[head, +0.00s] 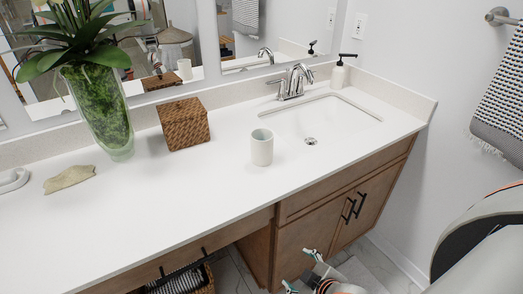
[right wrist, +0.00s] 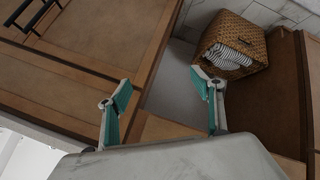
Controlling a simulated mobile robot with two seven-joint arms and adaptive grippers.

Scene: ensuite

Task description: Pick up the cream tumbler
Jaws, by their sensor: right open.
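The cream tumbler (head: 262,147) stands upright on the white countertop (head: 190,195), just left of the sink, in the head view. It is not visible in the right wrist view. My right gripper (head: 301,270) is low at the bottom of the head view, below the counter and in front of the wooden cabinet, well apart from the tumbler. In the right wrist view my right gripper (right wrist: 162,104) has its two teal-padded fingers spread wide with nothing between them. My left gripper is not in view.
A sink (head: 322,118) with a chrome faucet (head: 293,82) lies right of the tumbler, with a soap dispenser (head: 341,72) behind. The counter front is clear. A wicker basket (right wrist: 236,45) sits below.

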